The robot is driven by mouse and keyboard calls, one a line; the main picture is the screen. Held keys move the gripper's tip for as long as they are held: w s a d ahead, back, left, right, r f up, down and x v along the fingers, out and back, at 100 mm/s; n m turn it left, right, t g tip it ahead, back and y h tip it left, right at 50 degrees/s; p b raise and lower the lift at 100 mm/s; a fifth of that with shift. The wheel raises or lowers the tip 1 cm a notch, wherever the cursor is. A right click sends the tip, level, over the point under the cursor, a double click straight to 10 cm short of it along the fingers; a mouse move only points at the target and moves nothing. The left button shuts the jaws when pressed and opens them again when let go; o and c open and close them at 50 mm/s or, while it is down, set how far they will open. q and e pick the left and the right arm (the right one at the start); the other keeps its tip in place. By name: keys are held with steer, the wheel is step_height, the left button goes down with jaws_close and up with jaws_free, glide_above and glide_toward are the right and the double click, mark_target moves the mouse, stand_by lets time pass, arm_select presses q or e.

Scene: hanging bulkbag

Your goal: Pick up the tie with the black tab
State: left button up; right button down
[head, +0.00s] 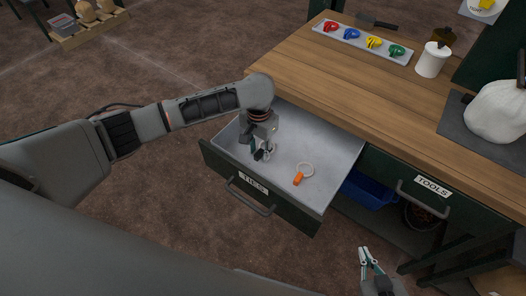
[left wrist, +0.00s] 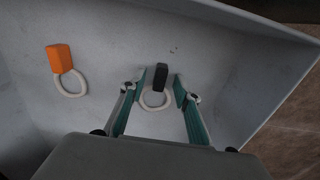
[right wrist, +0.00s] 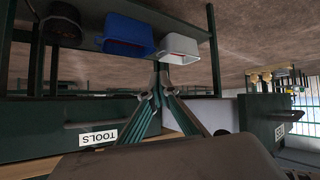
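The tie with the black tab lies in the open drawer; in the left wrist view its black tab (left wrist: 161,77) and pale ring (left wrist: 155,98) show between my left fingers. My left gripper (head: 262,153) is down inside the drawer over this tie and covers part of it in the head view. Its fingertips (left wrist: 163,84) stand apart, one on each side of the tab, with small gaps visible. A tie with an orange tab (head: 298,179) lies to the right in the head view, apart from the gripper. My right gripper (head: 369,258) is empty, its fingers together, outside the drawer.
The drawer labelled TIES (head: 328,190) is pulled out below the wooden worktop (head: 300,75). A tray (head: 345,42) with several coloured clips, a white container (head: 432,60) and a white bag (head: 497,112) are on top. A TOOLS drawer (head: 410,190) is shut. A blue bin (head: 366,192) sits below.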

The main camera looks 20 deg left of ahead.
arm_select(q)
steer(key=c, duration=0.9)
steer(key=shift+o, duration=0.2)
steer(key=shift+r, duration=0.1)
